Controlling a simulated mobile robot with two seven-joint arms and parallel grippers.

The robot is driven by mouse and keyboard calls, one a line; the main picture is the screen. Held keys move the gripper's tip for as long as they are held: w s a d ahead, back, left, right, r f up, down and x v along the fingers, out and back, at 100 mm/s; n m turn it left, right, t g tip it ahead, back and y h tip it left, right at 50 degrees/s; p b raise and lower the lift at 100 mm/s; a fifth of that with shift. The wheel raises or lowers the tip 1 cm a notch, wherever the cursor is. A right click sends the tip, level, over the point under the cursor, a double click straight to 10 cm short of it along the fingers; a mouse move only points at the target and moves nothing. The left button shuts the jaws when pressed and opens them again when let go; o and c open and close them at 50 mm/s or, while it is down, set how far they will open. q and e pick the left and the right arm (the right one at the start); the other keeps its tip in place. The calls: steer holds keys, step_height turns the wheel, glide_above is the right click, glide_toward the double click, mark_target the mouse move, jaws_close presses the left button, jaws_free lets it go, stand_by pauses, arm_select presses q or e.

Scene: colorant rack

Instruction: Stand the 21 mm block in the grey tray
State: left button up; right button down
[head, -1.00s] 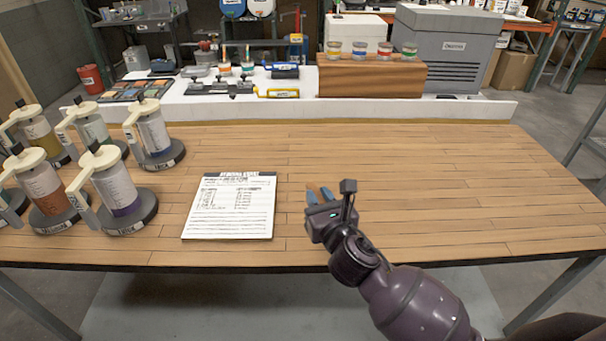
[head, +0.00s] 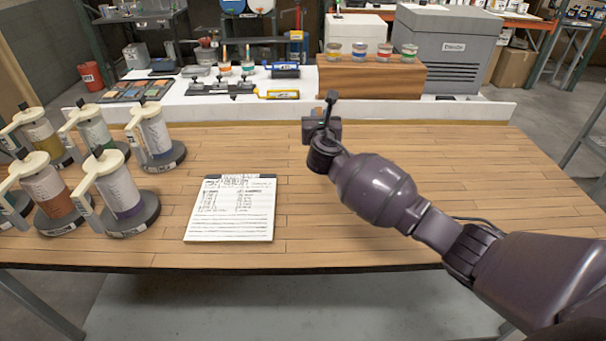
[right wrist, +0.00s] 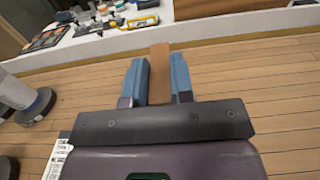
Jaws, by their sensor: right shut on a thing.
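My right gripper (head: 322,128) is over the far part of the wooden table, close to the white ledge; its fingers are hidden behind its body in the head view. In the right wrist view its two blue fingers (right wrist: 160,78) are shut on a brown block (right wrist: 160,62), which points forward beyond the fingertips. I take this to be the 21 mm block; its size cannot be read. I cannot pick out the grey tray with certainty in either view. My left gripper is not in view.
Several pump bottles (head: 124,190) stand at the left of the table (head: 420,190). A printed sheet (head: 231,212) lies near the middle. Behind the ledge (head: 450,110) are a wooden stand (head: 372,82) with jars and a grey machine (head: 445,50). The table's right side is clear.

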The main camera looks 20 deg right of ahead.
step_height(320, 180, down, 14)
steer(key=shift+f+b, duration=0.2)
steer(key=shift+b, duration=0.85)
step_height(320, 180, down, 3)
steer(key=shift+f+b, duration=0.2)
steer(key=shift+b, duration=0.35)
steer(key=shift+f, duration=0.25)
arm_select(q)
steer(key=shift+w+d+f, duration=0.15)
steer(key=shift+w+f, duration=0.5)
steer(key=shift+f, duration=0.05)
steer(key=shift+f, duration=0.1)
arm_select(e)
steer(key=shift+f, duration=0.15)
steer(key=c, duration=1)
jaws_free()
